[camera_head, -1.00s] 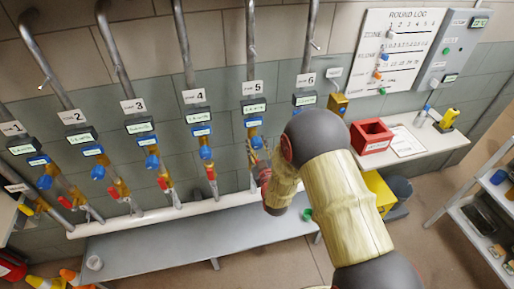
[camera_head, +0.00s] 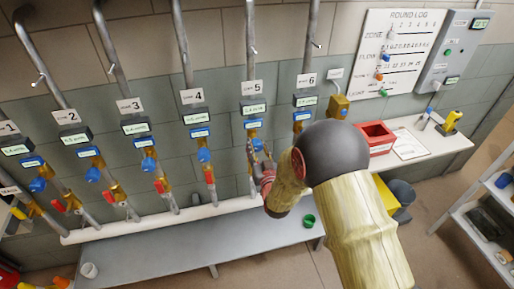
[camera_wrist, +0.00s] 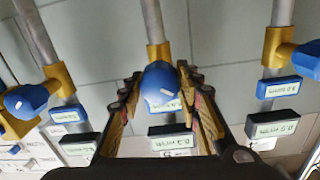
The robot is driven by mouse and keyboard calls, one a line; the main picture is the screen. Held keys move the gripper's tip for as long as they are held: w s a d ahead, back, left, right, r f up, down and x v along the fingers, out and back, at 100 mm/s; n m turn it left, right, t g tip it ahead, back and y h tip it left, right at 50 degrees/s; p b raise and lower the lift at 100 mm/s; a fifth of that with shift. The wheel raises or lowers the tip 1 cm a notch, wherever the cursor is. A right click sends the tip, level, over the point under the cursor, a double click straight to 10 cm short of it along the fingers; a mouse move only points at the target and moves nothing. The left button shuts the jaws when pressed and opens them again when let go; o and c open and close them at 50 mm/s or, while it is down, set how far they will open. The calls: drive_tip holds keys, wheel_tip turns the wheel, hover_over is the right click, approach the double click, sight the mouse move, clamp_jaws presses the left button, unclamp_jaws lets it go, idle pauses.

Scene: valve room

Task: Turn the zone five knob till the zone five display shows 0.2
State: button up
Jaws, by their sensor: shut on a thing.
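The zone five pipe (camera_head: 250,45) carries a sign reading 5 (camera_head: 252,87). Below it are the zone five display (camera_head: 254,109), a blue label (camera_head: 253,124) and the blue zone five knob (camera_head: 257,144). In the wrist view the knob (camera_wrist: 160,84) sits between the fingers, its white mark showing. My gripper (camera_head: 262,160) is shut on the knob, one finger on each side; in the wrist view the gripper (camera_wrist: 165,95) hides part of the pipe.
Neighbouring blue knobs flank my gripper in the wrist view, on the left (camera_wrist: 28,100) and right (camera_wrist: 308,58). A grey bench (camera_head: 150,255) runs below the pipes with a green cup (camera_head: 309,221). A red bin (camera_head: 376,136) stands on a shelf at right.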

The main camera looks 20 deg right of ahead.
drive_tip(key=o, duration=1.2)
drive_tip(key=s, duration=1.2)
drive_tip(key=shift+a+r, duration=0.15)
